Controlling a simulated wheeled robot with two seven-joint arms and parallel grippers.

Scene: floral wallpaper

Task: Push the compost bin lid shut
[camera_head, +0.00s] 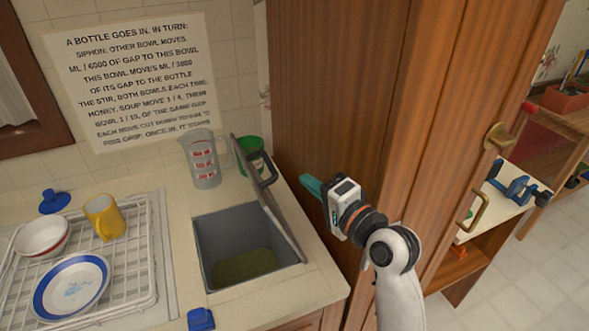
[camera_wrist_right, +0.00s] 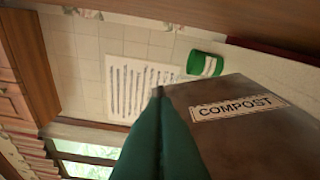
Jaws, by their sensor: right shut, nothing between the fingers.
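The compost bin (camera_head: 248,262) is a grey square well sunk in the counter, with greenish-brown matter at its bottom. Its lid (camera_head: 283,226) stands open, tilted up along the right side of the opening, with a dark handle (camera_head: 262,165) on it. In the right wrist view the lid (camera_wrist_right: 235,135) shows a "COMPOST" label (camera_wrist_right: 238,108). My right gripper (camera_head: 311,186) is shut and empty, to the right of the lid beside the wooden cabinet. Its green fingers (camera_wrist_right: 158,130) fill the lower middle of the wrist view, near the lid's edge; I cannot tell whether they touch. My left gripper is not in view.
A measuring jug (camera_head: 203,160) and a green container (camera_head: 250,155) stand behind the bin. A dish rack (camera_head: 150,245) with a yellow mug (camera_head: 103,217) and bowls is at left. A tall wooden cabinet (camera_head: 345,100) closes off the right. A blue object (camera_head: 201,319) lies in front.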

